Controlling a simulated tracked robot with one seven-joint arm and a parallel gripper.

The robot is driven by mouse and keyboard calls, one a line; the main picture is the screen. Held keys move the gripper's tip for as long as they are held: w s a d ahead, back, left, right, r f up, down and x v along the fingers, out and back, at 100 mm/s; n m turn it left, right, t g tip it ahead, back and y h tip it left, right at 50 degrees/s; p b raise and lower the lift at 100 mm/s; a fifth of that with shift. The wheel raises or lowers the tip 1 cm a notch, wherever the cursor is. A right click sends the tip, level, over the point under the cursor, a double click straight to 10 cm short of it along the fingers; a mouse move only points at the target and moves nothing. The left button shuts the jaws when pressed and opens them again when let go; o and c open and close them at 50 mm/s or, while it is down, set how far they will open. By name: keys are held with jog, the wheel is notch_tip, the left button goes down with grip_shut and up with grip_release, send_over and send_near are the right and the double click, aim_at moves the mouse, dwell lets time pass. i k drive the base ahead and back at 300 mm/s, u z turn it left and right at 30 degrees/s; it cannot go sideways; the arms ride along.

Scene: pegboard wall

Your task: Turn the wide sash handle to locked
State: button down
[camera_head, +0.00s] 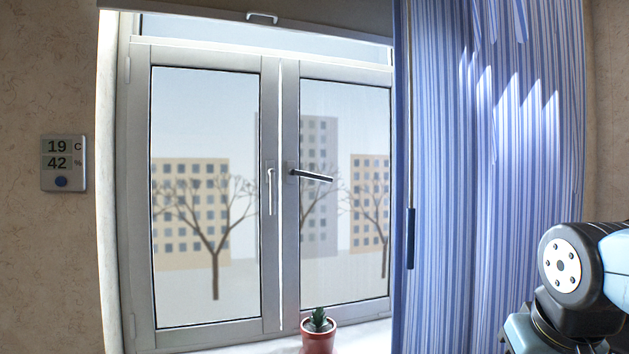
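A window with two sashes fills the middle of the view. The left sash (270,100) carries a white handle (270,190) that points straight down. The right sash (291,110) carries a dark handle (312,176) that lies nearly level, pointing right and slightly down from its base. The curtain hides the right side of the right sash, so I cannot tell from its full width which sash is the wide one. Both sashes look closed in the frame. My gripper is out of view; only part of my arm shows at the lower right.
A blue striped curtain (490,200) hangs at the right, with a dark rod (410,238) at its left edge. A potted cactus (318,338) stands on the sill below the handles. A blind with a pull (262,17) is at the top. A thermometer display (63,163) hangs at left.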

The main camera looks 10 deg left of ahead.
aim_at(292, 172)
jog(key=z, duration=0.05)
jog(key=i, duration=0.65)
jog(key=u, duration=1.4)
jog(key=k, duration=0.5)
jog(key=u, duration=0.1)
jog(key=i, duration=0.5)
jog(key=z, duration=0.1)
